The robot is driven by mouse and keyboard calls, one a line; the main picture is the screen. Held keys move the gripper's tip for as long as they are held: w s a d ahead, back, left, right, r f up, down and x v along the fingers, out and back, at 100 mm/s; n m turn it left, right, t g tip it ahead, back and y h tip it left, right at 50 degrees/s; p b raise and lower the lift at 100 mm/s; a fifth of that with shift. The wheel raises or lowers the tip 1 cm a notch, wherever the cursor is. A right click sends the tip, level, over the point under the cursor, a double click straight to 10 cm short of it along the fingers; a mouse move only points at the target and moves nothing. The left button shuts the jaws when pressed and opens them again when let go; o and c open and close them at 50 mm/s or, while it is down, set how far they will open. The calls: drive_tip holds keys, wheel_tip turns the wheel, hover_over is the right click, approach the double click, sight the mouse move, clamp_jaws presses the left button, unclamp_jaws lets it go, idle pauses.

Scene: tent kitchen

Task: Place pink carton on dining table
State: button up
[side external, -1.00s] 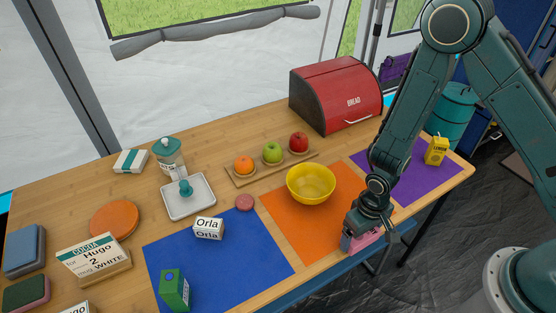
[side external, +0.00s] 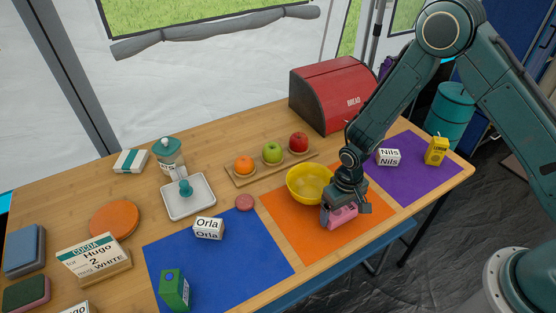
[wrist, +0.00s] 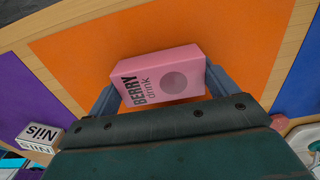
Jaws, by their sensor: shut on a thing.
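The pink carton (side external: 341,216), labelled "BERRY drink", is held in my gripper (side external: 340,207) over the orange mat (side external: 290,225) on the wooden table (side external: 220,260). In the wrist view the carton (wrist: 160,75) lies between the two fingers of my gripper (wrist: 163,88), with its printed face toward the camera. The gripper is shut on it. Whether the carton's underside touches the mat cannot be told. The yellow bowl (side external: 306,180) is just left of and behind the gripper, also on the orange mat.
A purple mat (side external: 410,185) bears a "Nils" name block (side external: 389,157) and a yellow lemon carton (side external: 436,150). A blue mat (side external: 225,265) bears an "Orla" block (side external: 208,228) and a green carton (side external: 174,290). A red bread box (side external: 335,95) and fruit board (side external: 271,170) stand behind.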

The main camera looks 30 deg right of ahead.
drive_tip(key=shift+w, duration=1.15)
drive_tip(key=shift+f, duration=0.15)
drive_tip(key=o, duration=0.8)
drive_tip(key=shift+f, duration=0.1)
wheel_tip(320, 180, up, 12)
drive_tip(key=shift+r, duration=0.25)
